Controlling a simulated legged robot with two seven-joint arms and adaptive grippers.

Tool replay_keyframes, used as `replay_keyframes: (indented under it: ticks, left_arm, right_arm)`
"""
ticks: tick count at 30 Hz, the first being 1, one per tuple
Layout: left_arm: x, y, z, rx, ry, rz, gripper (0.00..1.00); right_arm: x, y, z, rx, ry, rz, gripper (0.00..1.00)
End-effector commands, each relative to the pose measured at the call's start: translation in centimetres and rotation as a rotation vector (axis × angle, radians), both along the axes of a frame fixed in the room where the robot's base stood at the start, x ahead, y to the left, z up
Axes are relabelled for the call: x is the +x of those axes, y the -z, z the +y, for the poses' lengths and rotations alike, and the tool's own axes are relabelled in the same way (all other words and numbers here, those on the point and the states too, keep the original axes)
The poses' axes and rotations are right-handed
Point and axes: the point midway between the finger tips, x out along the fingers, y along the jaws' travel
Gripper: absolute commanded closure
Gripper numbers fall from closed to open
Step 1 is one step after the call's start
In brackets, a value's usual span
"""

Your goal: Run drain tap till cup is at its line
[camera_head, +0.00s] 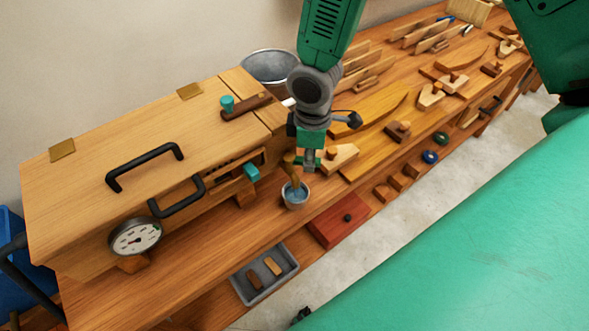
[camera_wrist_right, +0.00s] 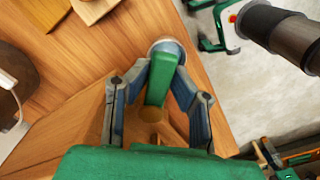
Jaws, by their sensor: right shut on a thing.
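A small grey metal cup (camera_head: 295,197) stands on the bench below the brass-coloured drain tap (camera_head: 289,164), with blue water inside. I cannot make out its line or whether water is running. In the right wrist view, the cup's pale rim (camera_wrist_right: 168,46) shows just beyond the fingers. My right gripper (camera_head: 309,160) is at the tap, above and slightly right of the cup. In the right wrist view, its fingers (camera_wrist_right: 160,82) are closed around a green bar, which looks like the tap's handle (camera_wrist_right: 160,78). My left gripper is not in view.
A wooden chest (camera_head: 120,150) with black handles and a dial gauge (camera_head: 134,237) stands at left. A metal bucket (camera_head: 270,66) is behind. A grey tray (camera_head: 239,285) and red block (camera_head: 338,228) lie in front. Wooden parts crowd the bench at right.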

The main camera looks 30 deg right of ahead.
Motion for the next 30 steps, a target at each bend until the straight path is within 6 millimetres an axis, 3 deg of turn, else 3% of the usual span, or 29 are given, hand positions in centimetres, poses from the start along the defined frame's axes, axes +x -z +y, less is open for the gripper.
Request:
replay_keyframes:
  ticks: [5,15,25,26,27,30]
  left_arm:
    - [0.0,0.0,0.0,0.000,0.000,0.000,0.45]
    - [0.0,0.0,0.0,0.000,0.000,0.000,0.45]
    - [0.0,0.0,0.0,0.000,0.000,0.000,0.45]
    - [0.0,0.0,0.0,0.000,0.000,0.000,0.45]
    - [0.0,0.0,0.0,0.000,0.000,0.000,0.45]
    - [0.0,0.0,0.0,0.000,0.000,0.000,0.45]
  right_arm:
    - [-0.1,-0.1,0.7,-0.003,0.179,-0.006,1.00]
    - [-1.1,-0.1,3.0,0.001,0.771,-0.008,1.00]
    - [-1.4,-0.1,3.4,0.003,0.868,-0.006,1.00]
    - [-1.4,-0.1,3.4,0.003,0.868,-0.006,0.70]
    - [-1.4,-0.1,3.4,0.002,0.867,-0.005,0.60]
    - [-1.5,-0.1,3.4,0.001,0.866,-0.003,0.60]
